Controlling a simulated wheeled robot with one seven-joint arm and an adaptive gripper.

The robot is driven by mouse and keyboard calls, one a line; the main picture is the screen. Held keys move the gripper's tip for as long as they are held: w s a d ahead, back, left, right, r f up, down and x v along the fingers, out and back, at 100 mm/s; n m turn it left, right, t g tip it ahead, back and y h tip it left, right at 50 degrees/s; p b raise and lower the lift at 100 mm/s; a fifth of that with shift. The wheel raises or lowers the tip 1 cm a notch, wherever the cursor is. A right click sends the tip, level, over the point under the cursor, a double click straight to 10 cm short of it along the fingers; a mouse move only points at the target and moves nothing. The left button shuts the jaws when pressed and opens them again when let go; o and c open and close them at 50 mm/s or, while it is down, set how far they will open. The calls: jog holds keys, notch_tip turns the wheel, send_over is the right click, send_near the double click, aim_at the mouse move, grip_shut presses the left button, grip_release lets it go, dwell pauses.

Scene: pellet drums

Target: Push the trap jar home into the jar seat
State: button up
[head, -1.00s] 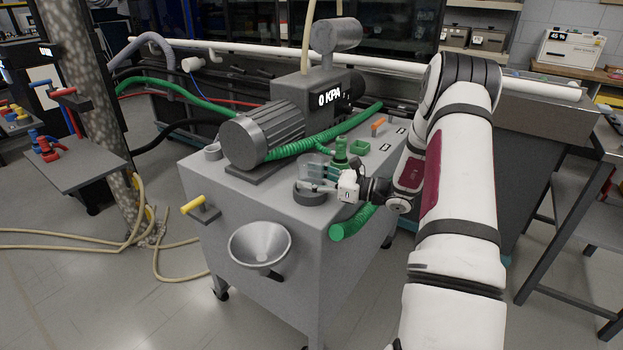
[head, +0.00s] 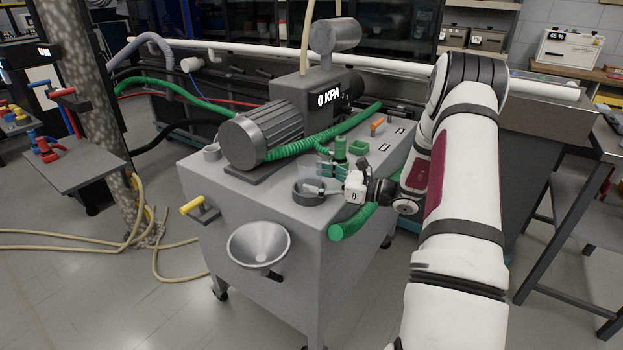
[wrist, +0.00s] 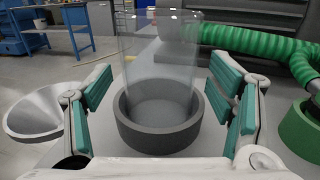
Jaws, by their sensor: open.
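The trap jar (wrist: 158,50) is a clear, upright glass cylinder. In the wrist view its lower end goes down inside the dark grey ring of the jar seat (wrist: 160,140); its bottom edge is too faint to place, so I cannot tell how deep it sits. In the head view the jar seat (head: 308,197) is on the grey cart top near its front edge, and the jar is hard to make out. My gripper (wrist: 160,90) is open, with one teal-padded finger on each side of the jar and visible gaps between. It reaches in from the right in the head view (head: 322,180).
A green pipe end (wrist: 303,135) is close on the right.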

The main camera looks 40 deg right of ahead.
jog(key=v, duration=1)
jog(key=s+a+r+n+g, duration=0.3)
jog(key=a+r+n+g, duration=0.15)
jog(key=a, duration=0.45)
jog(key=s+a+r+n+g, duration=0.2)
jog(key=a+r+n+g, duration=0.3)
jog(key=a, duration=0.4)
jog(key=s+a+r+n+g, duration=0.35)
jog(key=a+n, duration=0.25)
jog(key=a, duration=0.3)
jog(key=s+a+r+n+g+h, duration=0.2)
jog(key=s+a+n+g+h, duration=0.15)
jog(key=s+a+n, duration=0.45)
jog(key=s+d+n+t+h, duration=0.3)
jog(key=s+n+h, duration=0.3)
jog(key=s, duration=0.5)
jog(key=shift+s+d+t, duration=0.2)
jog(key=shift+d+t, duration=0.15)
